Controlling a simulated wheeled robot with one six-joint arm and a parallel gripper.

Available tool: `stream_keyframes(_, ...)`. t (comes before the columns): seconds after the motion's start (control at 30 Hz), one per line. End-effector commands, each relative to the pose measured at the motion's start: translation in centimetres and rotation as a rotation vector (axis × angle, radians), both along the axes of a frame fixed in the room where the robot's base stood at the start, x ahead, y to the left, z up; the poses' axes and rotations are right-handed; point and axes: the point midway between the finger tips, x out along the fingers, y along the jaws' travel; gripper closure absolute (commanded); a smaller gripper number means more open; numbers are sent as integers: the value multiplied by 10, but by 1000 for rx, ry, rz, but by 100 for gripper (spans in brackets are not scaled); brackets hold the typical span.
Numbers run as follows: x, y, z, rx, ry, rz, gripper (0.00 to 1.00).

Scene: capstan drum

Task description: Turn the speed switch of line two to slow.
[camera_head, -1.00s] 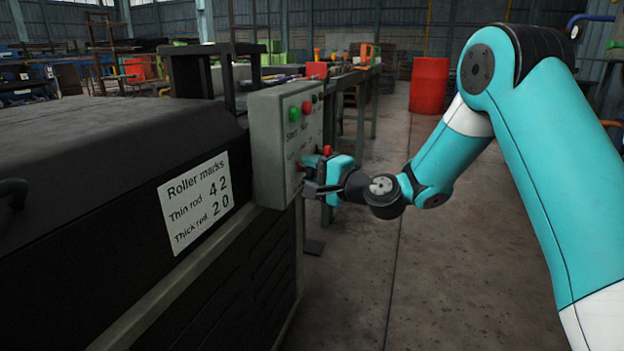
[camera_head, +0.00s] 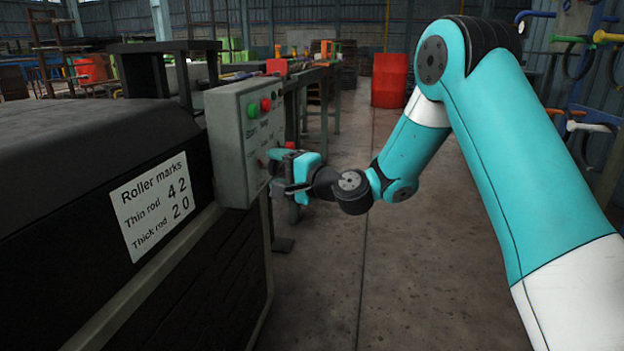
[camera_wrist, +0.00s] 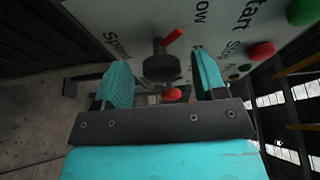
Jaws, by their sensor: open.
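The grey control box (camera_head: 229,150) stands at the end of the dark machine. In the wrist view its panel (camera_wrist: 95,15) carries a dark round switch knob (camera_wrist: 160,67) with a red pointer (camera_wrist: 173,38) slanting up and right. Lettering reading "Speed" and partly "Slow" is beside it. No line number is readable. My gripper (camera_head: 276,172) is at the panel's lower part, open. In the wrist view my gripper (camera_wrist: 163,80) has one finger on each side of the knob, with visible gaps. Contact cannot be told. In the head view the knob is mostly hidden by my gripper.
A green button (camera_head: 253,110) and a red button (camera_head: 266,104) are high on the panel. Another red piece (camera_wrist: 171,94) shows between my fingers, below the knob. A label of roller marks (camera_head: 152,205) is on the machine. A red barrel (camera_head: 390,80) stands behind; the floor aisle is clear.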

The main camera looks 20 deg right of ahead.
Motion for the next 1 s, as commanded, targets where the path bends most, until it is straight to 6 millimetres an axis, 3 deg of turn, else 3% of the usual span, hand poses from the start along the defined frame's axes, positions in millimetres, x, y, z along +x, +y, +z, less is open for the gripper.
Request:
stream_keyframes(0.5, -103, -65, -7, -2, -7, -6, 35)
stream_keyframes(0.73, -129, -80, -4, -1, -6, -3, 35)
stream_keyframes(1.0, -137, -84, -1, 1, -1, 0, 35)
